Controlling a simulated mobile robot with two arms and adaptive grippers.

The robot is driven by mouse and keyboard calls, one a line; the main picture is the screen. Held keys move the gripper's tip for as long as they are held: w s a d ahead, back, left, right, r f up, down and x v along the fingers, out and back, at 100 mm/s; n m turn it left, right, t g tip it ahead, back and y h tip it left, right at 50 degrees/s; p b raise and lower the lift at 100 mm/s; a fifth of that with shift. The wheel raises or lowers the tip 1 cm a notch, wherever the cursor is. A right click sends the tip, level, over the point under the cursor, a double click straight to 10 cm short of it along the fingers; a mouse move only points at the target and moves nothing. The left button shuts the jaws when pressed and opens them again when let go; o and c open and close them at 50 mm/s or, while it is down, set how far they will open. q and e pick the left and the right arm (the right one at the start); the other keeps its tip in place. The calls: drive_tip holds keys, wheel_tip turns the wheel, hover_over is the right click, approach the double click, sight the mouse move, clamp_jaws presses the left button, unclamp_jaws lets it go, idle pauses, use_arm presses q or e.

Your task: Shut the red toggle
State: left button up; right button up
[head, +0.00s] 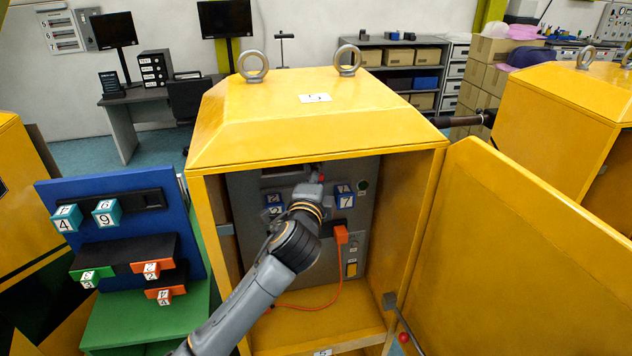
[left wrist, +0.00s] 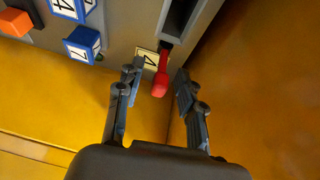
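The red toggle (left wrist: 160,83) is a small red lever on the grey panel, beside a label and a dark slot. In the head view a bit of its red (head: 321,178) shows near the top of the panel inside the open yellow cabinet (head: 290,122). My left arm reaches into the cabinet from below. My left gripper (left wrist: 158,80) is open, with one finger on each side of the toggle and visible gaps to both. In the head view the arm and wrist hide the fingers. My right gripper is not in view.
Blue numbered cubes (left wrist: 82,44) and an orange plug (head: 341,234) with a cord sit on the panel. The cabinet's side wall (left wrist: 240,85) is close to the gripper. The yellow door (head: 510,260) stands open at right. A blue board (head: 75,200) with cubes stands at left.

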use_arm(q)
drive_tip(key=s, duration=1.1)
drive_tip(key=shift+s+a+r, duration=0.3)
drive_tip(key=shift+s+a, duration=0.1)
drive_tip(key=shift+a, duration=0.05)
